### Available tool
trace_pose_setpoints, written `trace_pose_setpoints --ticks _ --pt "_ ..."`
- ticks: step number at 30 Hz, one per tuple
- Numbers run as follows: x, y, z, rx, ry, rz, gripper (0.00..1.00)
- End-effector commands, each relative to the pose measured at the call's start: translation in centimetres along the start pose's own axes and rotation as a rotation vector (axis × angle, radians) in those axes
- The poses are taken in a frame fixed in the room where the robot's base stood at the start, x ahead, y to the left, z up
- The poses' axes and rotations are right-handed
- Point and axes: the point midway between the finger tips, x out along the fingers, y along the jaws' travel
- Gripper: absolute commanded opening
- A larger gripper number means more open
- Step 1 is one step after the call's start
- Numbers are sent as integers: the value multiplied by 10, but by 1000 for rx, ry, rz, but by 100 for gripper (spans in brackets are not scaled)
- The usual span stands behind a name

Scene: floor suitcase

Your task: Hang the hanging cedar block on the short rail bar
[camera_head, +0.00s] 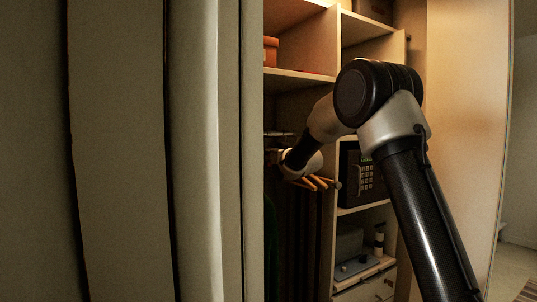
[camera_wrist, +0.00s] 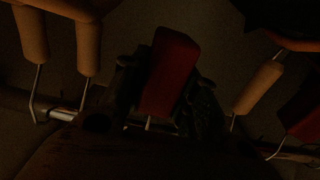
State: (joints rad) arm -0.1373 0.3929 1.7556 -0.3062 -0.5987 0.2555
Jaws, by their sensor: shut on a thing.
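In the wrist view, my gripper (camera_wrist: 165,95) is shut on a reddish block, which I take to be the hanging cedar block (camera_wrist: 170,70). Dark fingers flank it on both sides. A short metal piece shows below the block, near the rail bar (camera_wrist: 62,114); I cannot tell whether its hook is around the bar or only beside it. In the head view, my gripper end is inside the wardrobe, largely hidden by my own arm. A metal rail (camera_head: 278,134) shows beside it. The block cannot be made out there.
Wooden hangers with metal hooks (camera_wrist: 88,48) (camera_wrist: 258,88) hang close on both sides, and another red item (camera_wrist: 304,112) is at the right. Wooden hanger ends (camera_head: 316,183) show below my wrist. A keypad safe (camera_head: 364,176) and shelf divider (camera_head: 327,215) stand to the right.

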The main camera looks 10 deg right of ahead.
Motion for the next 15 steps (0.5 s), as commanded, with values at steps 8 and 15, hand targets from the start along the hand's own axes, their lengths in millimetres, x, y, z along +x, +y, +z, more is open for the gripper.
trace_pose_setpoints --ticks 8,15 --pt "0 0 0 0 0 0 0" --pt "0 0 4 0 0 0 0"
